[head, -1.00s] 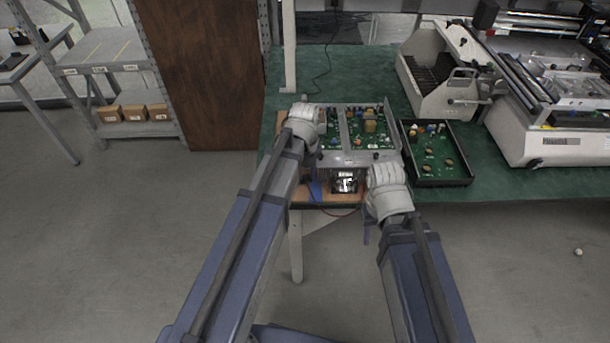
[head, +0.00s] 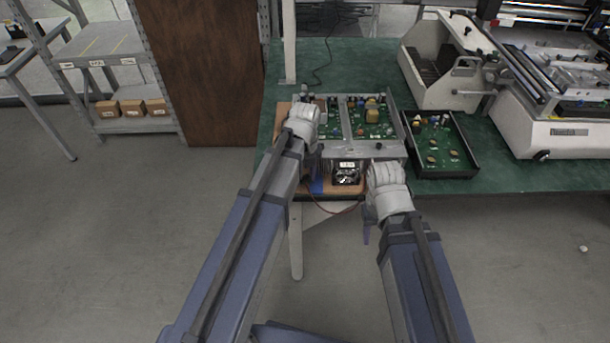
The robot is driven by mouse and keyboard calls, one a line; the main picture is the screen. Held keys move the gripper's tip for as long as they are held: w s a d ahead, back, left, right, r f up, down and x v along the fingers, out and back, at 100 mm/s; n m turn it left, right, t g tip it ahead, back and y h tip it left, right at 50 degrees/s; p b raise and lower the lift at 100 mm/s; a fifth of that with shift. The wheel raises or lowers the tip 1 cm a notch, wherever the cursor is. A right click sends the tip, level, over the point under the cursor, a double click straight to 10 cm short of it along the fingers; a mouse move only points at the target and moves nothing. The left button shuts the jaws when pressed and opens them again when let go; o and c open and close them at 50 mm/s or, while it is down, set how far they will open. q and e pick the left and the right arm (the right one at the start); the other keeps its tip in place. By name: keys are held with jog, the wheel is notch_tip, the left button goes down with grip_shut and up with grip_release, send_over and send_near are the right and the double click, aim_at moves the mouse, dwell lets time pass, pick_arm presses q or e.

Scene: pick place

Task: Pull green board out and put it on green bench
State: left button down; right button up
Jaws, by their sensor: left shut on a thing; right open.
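Green circuit boards (head: 372,125) sit in a metal frame at the front of the green bench (head: 375,65). Another green board (head: 436,144) lies in a black tray just right of the frame. My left gripper (head: 311,112) is at the frame's left side and shut; its fingertips and what they hold are hidden behind its own body. My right gripper (head: 378,170) is open at the frame's front right corner, near the bench edge. Its fingertips are also mostly hidden.
A brown board (head: 343,189) lies under the frame, with a small fan unit (head: 345,173) and a red wire in front. A white machine (head: 560,100) and a white slotted holder (head: 440,70) stand on the right. Bench space behind the frame is clear.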

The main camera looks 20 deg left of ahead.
pick_arm(q)
jog(key=shift+c, duration=1.8)
grip_release()
jog(key=c, duration=0.4)
jog(key=shift+o, duration=0.2)
notch_tip(320, 180, up, 7)
jog(key=p, duration=0.7)
